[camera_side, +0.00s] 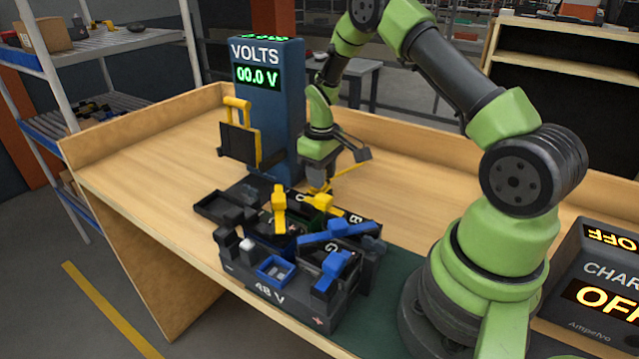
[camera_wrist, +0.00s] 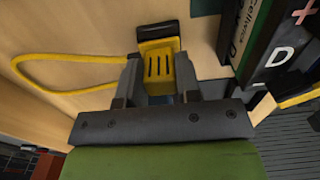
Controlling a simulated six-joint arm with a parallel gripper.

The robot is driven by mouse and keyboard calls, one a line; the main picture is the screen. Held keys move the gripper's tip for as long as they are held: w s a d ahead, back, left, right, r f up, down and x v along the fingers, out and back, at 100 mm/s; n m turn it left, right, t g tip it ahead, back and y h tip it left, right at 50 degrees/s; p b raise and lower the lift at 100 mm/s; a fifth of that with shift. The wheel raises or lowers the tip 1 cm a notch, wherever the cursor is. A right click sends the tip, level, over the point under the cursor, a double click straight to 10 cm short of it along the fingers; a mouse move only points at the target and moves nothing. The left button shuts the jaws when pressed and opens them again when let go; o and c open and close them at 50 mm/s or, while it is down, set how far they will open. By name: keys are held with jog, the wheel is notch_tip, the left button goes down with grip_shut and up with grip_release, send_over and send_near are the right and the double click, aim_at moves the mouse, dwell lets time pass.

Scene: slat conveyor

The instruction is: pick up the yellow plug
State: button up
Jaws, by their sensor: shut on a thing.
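The yellow plug (camera_wrist: 158,62) is slotted, with a black end, and sits between the two fingers of my gripper (camera_wrist: 158,85) in the wrist view. My gripper is shut on it. A yellow cable (camera_wrist: 60,92) loops from the plug to the left over the wooden bench. In the side view my gripper (camera_side: 318,184) points down at the back of the battery box (camera_side: 290,296), with yellow at its fingertips. Whether the plug touches anything below cannot be told. A yellow lever (camera_side: 279,208) stands on the box, left of my gripper.
A blue meter tower (camera_side: 268,100) reading 00.0 V stands behind left, with a yellow-handled black holder (camera_side: 238,140) on it. Blue levers (camera_side: 338,262) and dark modules crowd the battery box. A charger (camera_side: 600,285) reading OFF is at right. The bench's left side is clear.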

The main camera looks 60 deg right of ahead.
jog(key=shift+r, duration=0.1)
notch_tip(320, 180, up, 14)
jog(key=shift+r, duration=0.15)
dwell(1.3)
dwell(0.4)
jog(key=n, duration=1.8)
